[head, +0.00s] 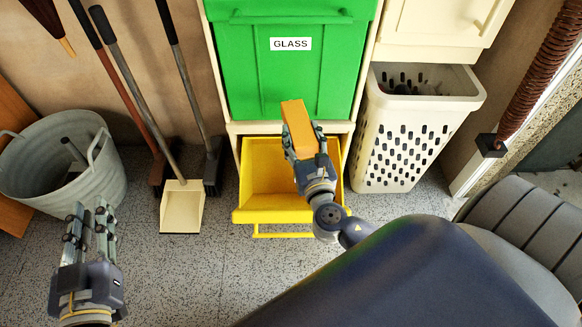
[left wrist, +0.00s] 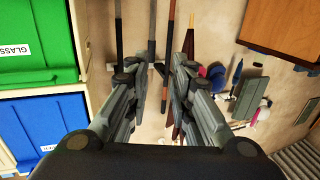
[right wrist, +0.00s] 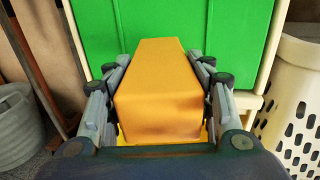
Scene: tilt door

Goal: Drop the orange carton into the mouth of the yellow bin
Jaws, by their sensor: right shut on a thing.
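The orange carton (head: 299,124) is a long box held in my right gripper (head: 306,150), which is shut on its sides. The carton also fills the middle of the right wrist view (right wrist: 158,88), between both fingers. In the head view it appears over the open yellow bin (head: 270,178), a tilted-out door whose inside shows to the left of my gripper. Part of the bin's mouth is hidden by my right gripper and arm. My left gripper (head: 90,232) is open and empty at the lower left; its fingers stand apart in the left wrist view (left wrist: 153,90).
A green bin marked GLASS (head: 290,75) stands shut above the yellow one. A white slotted basket (head: 405,140) is on the right. A metal tub (head: 60,165), a dustpan (head: 182,205) and brooms stand on the left.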

